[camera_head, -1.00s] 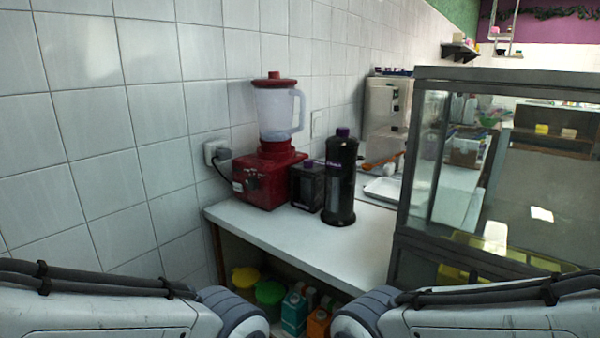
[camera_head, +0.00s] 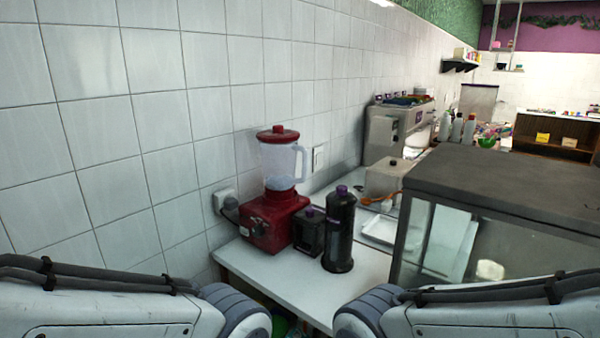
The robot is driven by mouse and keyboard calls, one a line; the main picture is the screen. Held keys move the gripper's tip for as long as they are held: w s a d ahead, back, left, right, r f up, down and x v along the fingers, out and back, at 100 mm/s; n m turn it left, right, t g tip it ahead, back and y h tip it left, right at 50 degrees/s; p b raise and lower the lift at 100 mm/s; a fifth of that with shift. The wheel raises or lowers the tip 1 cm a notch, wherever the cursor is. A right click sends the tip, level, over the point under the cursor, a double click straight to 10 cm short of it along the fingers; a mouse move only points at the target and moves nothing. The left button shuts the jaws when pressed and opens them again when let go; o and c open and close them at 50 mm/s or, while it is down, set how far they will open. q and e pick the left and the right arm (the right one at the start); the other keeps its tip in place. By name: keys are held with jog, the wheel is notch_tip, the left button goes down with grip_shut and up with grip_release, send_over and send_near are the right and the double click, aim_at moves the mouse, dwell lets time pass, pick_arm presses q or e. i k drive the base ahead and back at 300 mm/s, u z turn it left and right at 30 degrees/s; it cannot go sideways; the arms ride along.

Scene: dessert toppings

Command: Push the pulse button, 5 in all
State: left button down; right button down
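A red blender (camera_head: 277,190) with a clear jug and red lid stands on the white counter against the tiled wall. A dark knob or button (camera_head: 258,229) shows on the front of its red base, too small to make out clearly. No part is clearly marked as the pulse button. My two arms come in at the lower left and lower right corners, well in front of the blender. Neither gripper is in the picture.
A tall black bottle (camera_head: 339,229) and a small black container (camera_head: 308,232) stand close on the blender's right. A glass display case (camera_head: 510,190) blocks the right side. The white counter (camera_head: 285,283) is clear at the front.

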aim_at(242, 230)
jog(key=u, duration=1.4)
jog(key=k, duration=0.3)
jog(key=z, duration=1.35)
jog(key=i, duration=0.5)
jog(key=z, duration=0.05)
